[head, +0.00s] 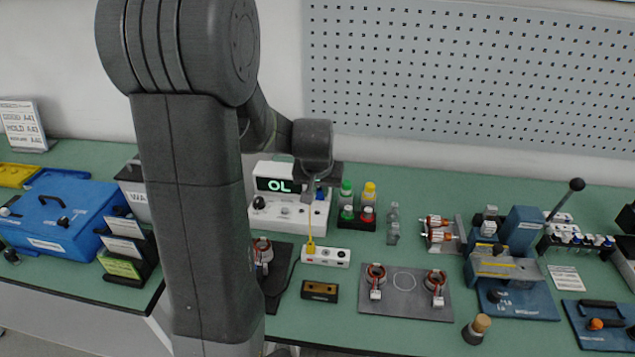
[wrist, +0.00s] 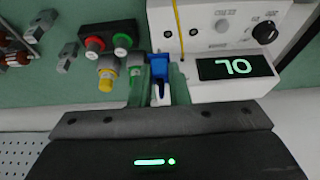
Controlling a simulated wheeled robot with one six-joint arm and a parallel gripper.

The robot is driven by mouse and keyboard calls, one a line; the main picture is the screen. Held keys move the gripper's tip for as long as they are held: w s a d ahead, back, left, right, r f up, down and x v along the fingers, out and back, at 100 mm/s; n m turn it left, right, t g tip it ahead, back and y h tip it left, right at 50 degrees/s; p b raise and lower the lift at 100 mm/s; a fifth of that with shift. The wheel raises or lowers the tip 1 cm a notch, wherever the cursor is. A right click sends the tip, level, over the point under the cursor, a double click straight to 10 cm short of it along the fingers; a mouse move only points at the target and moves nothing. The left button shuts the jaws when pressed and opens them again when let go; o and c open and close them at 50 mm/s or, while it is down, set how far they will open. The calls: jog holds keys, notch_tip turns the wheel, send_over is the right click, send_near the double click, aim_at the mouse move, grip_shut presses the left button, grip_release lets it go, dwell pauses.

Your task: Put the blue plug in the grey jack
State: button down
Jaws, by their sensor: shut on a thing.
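My gripper (wrist: 160,88) is shut on the blue plug (wrist: 159,66), which sits between the two fingers in the wrist view. In the head view my gripper (head: 317,190) hangs in front of the right side of the white meter (head: 285,216), whose display reads OL. The meter also shows in the wrist view (wrist: 240,90), with the plug close to its face edge. Small round fittings show on the meter face (wrist: 193,32); I cannot tell which is the grey jack. I cannot tell whether the plug touches the meter.
A yellow lead (head: 310,232) runs down to a white socket strip (head: 338,257). Green, yellow and red capped bottles (head: 358,205) stand close to the right of my gripper. A grey plate (head: 405,306) with copper-wound stators lies in front.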

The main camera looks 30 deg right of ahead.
jog(key=s+a+b, duration=0.1)
jog(key=s+a, duration=0.2)
jog(key=s, duration=0.5)
jog(key=shift+a+f, duration=0.1)
jog(key=shift+f, duration=0.05)
notch_tip(320, 180, down, 9)
jog(key=b, duration=0.7)
jog(key=shift+b, duration=0.3)
jog(key=shift+f+b, duration=0.55)
jog(key=shift+b, duration=0.2)
dwell(1.4)
jog(key=shift+f, duration=0.1)
dwell(0.3)
jog(key=shift+f+b, duration=0.35)
jog(key=shift+b, duration=0.1)
